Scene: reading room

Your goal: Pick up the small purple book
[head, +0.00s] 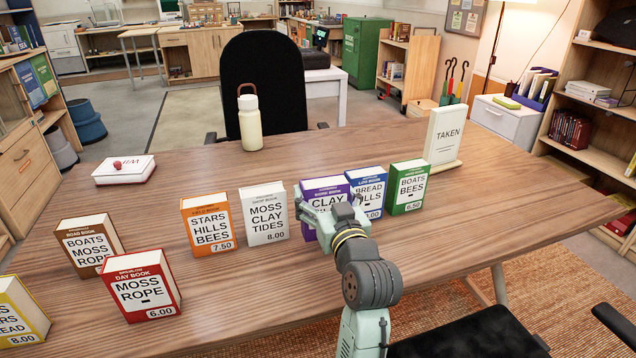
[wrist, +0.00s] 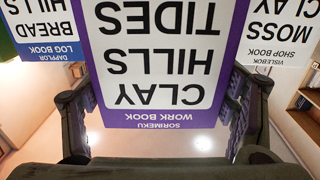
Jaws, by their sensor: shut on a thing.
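The small purple book (head: 325,186) stands upright on the wooden table in the head view, between the white book and the blue book. Its label reads "CLAY", with the lower part hidden behind my arm. My gripper (head: 330,205) is around it from the front, a finger at each side. In the wrist view the purple book (wrist: 157,118) appears upside down, reading "CLAY HILLS TIDES" and "WORK BOOK". My gripper (wrist: 165,100) has its two fingers along the book's left and right edges, shut on it. I cannot tell whether its base is off the table.
The white book (head: 264,214) stands close on the left and the blue book (head: 368,190) close on the right. Beyond are an orange book (head: 207,224), a green book (head: 408,187) and a "TAKEN" sign (head: 445,135). A bottle (head: 250,122) stands behind.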

